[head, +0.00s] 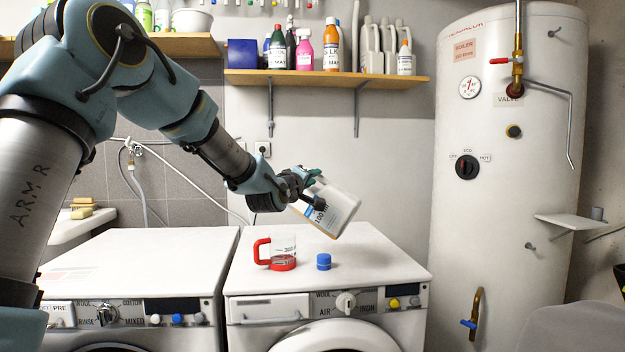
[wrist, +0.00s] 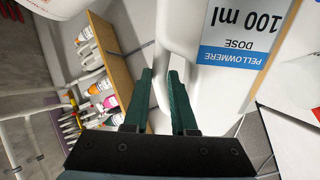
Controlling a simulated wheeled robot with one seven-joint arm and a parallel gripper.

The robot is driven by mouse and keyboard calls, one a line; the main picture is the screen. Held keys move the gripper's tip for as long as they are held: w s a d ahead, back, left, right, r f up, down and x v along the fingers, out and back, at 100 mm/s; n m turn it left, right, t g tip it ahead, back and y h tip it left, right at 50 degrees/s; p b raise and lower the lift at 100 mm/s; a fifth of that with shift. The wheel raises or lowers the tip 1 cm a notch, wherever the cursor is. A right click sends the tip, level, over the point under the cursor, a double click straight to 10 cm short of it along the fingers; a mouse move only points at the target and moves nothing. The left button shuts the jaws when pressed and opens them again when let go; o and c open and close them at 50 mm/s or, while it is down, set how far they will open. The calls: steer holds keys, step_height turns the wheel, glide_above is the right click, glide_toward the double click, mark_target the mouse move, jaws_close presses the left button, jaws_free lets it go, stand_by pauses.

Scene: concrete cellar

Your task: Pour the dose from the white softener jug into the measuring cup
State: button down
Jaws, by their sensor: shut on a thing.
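The white softener jug (head: 343,212) hangs tilted above the right-hand machine. Its blue and white label reads "100" here. In the wrist view the jug (wrist: 195,75) fills the upper middle, its label upside down with "PELLOWMERE DOSE 100 ml". My gripper (head: 312,178) is shut on the jug; in the wrist view its green fingers (wrist: 163,85) close on a white part like the handle. The jug's mouth is not clearly visible. The clear measuring cup (head: 284,247), with red handle and red at its bottom, stands upright below and left of the jug, apart from it. No stream shows.
A blue cap (head: 323,261) lies on the right machine's top (head: 380,264), right of the cup. The left machine's top (head: 150,255) is clear. A shelf (head: 320,77) with several bottles hangs above. A white boiler (head: 505,180) stands at the right.

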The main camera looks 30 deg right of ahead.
steer(key=shift+w+a+f+n+b, duration=0.2)
steer(key=shift+n+b, duration=0.4)
steer(key=shift+b, duration=0.2)
stand_by(3.1)
steer(key=shift+d, duration=0.1)
steer(key=shift+s+d+r+m+b, duration=0.2)
steer(key=shift+r+m+b, duration=0.25)
steer(key=shift+m, duration=0.45)
steer(key=shift+s+r+m, duration=0.2)
steer(key=shift+r+m, duration=0.3)
steer(key=shift+m, duration=0.7)
steer(key=shift+b, duration=0.3)
